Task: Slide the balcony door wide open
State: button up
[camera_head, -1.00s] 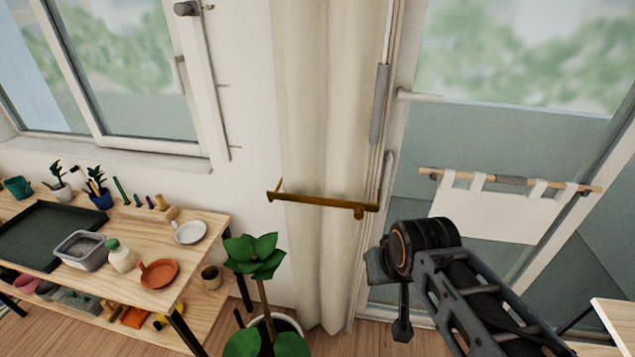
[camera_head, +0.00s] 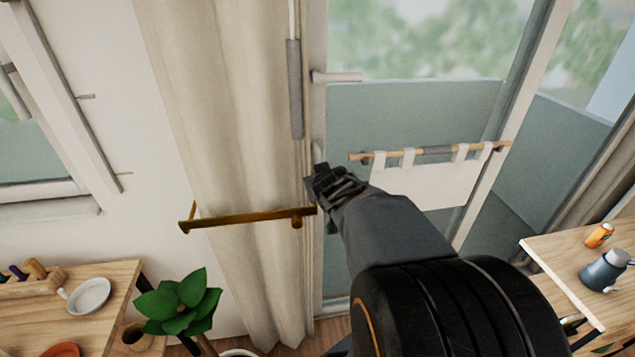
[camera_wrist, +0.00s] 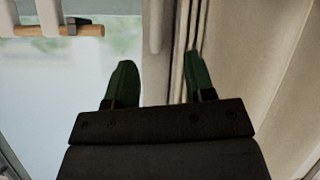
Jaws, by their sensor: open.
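The balcony door (camera_head: 420,95) is a glass panel in a pale frame. Its left edge stands against the jamb beside the curtain, and I see no gap there. A short pale upright handle (camera_head: 318,153) shows low on that edge, partly hidden by my gripper (camera_head: 316,180). In the wrist view my gripper (camera_wrist: 160,72) is open, its two green fingers apart. A pale upright bar (camera_wrist: 154,40), apparently the handle or door edge, shows between and beyond the fingertips. I cannot tell whether they touch it.
A cream curtain (camera_head: 225,120) hangs left of the door, with a brass rail (camera_head: 250,217) across it. A potted plant (camera_head: 180,305) stands below. A cloth hanging (camera_head: 430,183) is on a wooden rod across the glass. A wooden table (camera_head: 555,265) stands at the right.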

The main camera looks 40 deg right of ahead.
jog(key=d+f+n+t+y+b, duration=0.4)
jog(key=d+f+t+y+b, duration=0.1)
jog(key=d+f+t+y, duration=0.3)
jog(key=w+p, duration=0.2)
jog(key=w, duration=1)
jog(key=shift+w+a+f+g, duration=0.2)
jog(key=shift+w+a+g, duration=0.05)
jog(key=shift+a+g, duration=0.15)
grip_shut()
